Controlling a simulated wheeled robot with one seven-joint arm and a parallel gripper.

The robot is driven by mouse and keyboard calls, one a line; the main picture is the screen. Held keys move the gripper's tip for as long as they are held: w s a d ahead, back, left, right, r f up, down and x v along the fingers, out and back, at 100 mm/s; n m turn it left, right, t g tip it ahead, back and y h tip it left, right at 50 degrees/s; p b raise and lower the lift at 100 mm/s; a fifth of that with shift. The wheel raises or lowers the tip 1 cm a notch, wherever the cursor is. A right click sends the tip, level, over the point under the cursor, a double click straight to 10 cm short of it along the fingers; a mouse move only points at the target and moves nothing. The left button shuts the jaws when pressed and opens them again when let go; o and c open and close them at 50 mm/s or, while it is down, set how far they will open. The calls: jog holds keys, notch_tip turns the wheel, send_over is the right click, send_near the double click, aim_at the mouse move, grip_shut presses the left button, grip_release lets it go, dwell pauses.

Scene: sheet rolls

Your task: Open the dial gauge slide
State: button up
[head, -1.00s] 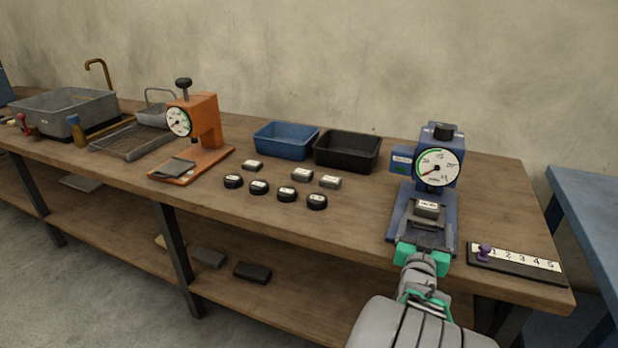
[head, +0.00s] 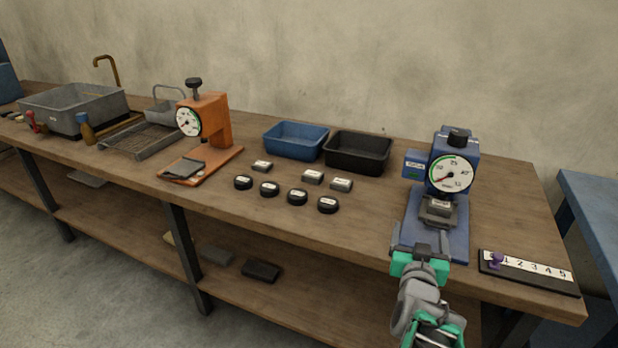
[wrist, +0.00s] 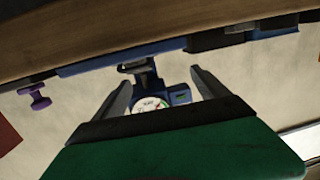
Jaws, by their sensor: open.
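The blue dial gauge (head: 451,165) stands at the right end of the bench, with a round white dial facing me. Below the dial, a grey labelled block (head: 440,206) sits on a slide (head: 438,217) above the blue base. My gripper (head: 433,242) is open at the front of this base, with its fingers pointing toward the slide. I cannot tell whether the fingers touch the slide. In the wrist view the picture is upside down, and the white dial (wrist: 149,105) shows between the two spread fingers. Nothing is seen held.
A number board (head: 530,271) with a purple peg lies right of the gauge. A black bin (head: 358,153) and a blue bin (head: 296,141) stand to its left. Several round weights and blocks lie before them. An orange gauge (head: 207,125) stands farther left.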

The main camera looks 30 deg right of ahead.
jog(key=w+a+r+n+g+y+p, duration=0.1)
jog(key=w+a+r+n+y+p, duration=0.15)
jog(key=w+a+r+p, duration=0.35)
jog(key=w+a+r+n+y+p, duration=0.1)
jog(key=a+r+n+y+p, duration=0.1)
jog(key=a+r+y+p, duration=0.45)
jog(key=s+a+r+n+g+p, duration=0.1)
jog(key=a+r+g+p, duration=0.1)
jog(key=a, duration=0.5)
jog(key=s+a+r+n+g+y+p, duration=0.1)
jog(key=a+r+p, duration=0.2)
jog(key=a+p, duration=0.2)
jog(key=shift+s+a+r+g+y+p, duration=0.2)
jog(key=shift+a+r+g+y+p, duration=0.15)
jog(key=shift+a, duration=0.6)
jog(key=shift+n, duration=0.25)
